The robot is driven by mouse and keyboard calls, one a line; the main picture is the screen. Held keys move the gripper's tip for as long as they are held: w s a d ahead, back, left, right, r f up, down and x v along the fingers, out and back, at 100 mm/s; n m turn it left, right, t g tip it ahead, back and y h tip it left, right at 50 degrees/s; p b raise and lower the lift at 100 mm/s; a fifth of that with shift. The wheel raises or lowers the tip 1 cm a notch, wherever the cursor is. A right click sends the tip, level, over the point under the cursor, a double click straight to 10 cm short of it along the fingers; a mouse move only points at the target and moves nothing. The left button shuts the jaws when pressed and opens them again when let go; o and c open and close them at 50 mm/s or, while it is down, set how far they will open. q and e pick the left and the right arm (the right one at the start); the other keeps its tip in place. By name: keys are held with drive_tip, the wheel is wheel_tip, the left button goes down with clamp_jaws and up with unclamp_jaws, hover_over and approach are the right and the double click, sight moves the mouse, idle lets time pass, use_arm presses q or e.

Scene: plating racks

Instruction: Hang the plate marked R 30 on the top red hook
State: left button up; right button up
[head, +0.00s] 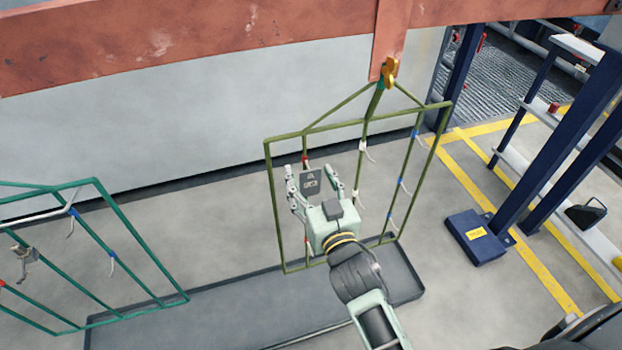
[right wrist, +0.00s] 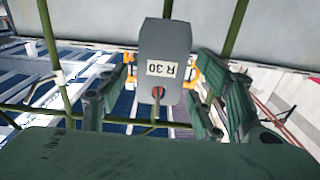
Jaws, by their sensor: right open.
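The grey plate marked R 30 (right wrist: 165,45) is in front of my right gripper in the right wrist view, its label readable and a red spot showing at its hole. In the head view the plate (head: 311,181) is a small dark piece just below the top red hook (head: 305,160) on the left of the olive rack (head: 268,190). It appears to hang on that hook; the exact contact is too small to tell. My right gripper (head: 320,185) is open, its fingers (right wrist: 165,100) on either side of the plate and apart from it. My left gripper is not in view.
The olive rack hangs by an orange hook (head: 389,72) from a red beam (head: 200,35). It also bears white and blue hooks (head: 402,186). A teal rack (head: 150,285) stands at left. A grey tray (head: 240,318) lies below, and blue posts (head: 560,150) stand at right.

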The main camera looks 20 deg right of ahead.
drive_tip(key=s, duration=1.2)
drive_tip(key=shift+d, duration=0.2)
